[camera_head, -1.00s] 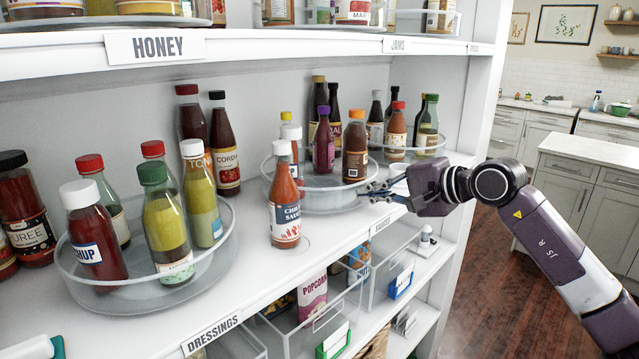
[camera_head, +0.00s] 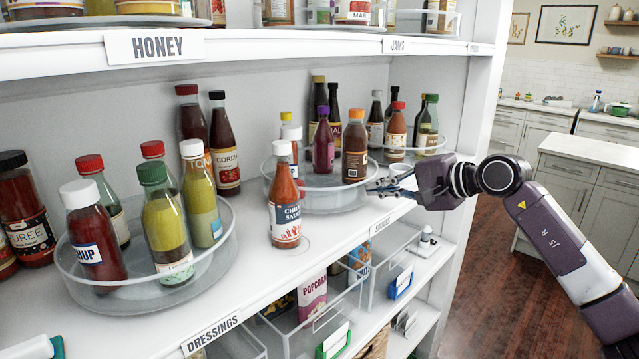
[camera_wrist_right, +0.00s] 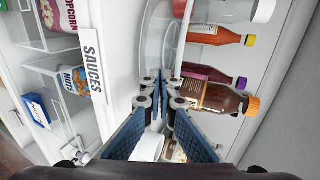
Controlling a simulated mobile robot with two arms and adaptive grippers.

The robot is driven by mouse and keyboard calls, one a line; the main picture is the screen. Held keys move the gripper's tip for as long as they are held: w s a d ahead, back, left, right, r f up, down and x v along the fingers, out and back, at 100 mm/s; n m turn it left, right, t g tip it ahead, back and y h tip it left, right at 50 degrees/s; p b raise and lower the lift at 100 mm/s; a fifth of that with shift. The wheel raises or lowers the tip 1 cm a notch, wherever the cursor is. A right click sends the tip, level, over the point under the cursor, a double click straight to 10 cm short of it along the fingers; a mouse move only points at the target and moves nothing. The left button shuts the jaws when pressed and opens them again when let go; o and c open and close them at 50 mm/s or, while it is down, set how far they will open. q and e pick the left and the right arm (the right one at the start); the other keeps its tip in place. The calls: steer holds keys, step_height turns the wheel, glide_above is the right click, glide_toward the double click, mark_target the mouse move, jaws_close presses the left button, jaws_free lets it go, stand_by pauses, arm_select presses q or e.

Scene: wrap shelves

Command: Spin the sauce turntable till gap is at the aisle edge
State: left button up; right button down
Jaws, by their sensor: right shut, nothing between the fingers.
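The sauce turntable (camera_head: 325,204) is a clear round tray on the middle shelf. A purple-capped bottle (camera_head: 323,145) and an orange-capped brown bottle (camera_head: 355,148) stand on its right part, with taller dark bottles behind. Its front-left floor looks bare, partly hidden by a white-capped chili sauce bottle (camera_head: 285,205) upright on the shelf in front. My right gripper (camera_head: 372,187) is shut and empty by the turntable's right rim; contact cannot be told. In the wrist view its fingertips (camera_wrist_right: 165,84) are beside the curved rim (camera_wrist_right: 156,40) and the orange-capped bottle (camera_wrist_right: 222,98). My left gripper is out of view.
Another turntable (camera_head: 150,295) with several bottles stands at left. More bottles (camera_head: 397,130) stand in a clear round tray at the back right. The SAUCES label (camera_wrist_right: 92,65) marks the shelf edge, above clear bins (camera_head: 340,310). The aisle is at right.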

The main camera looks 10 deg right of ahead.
steer(key=shift+w+d, duration=0.2)
steer(key=shift+w, duration=0.1)
steer(key=shift+s, duration=0.1)
steer(key=shift+s+d+f+b, duration=0.1)
steer(key=shift+s+d+b, duration=0.4)
steer(key=shift+d+b, duration=0.15)
steer(key=shift+s+d+b, duration=0.4)
steer(key=shift+s+d, duration=0.2)
steer(key=shift+s, duration=0.05)
steer(key=v, duration=1.2)
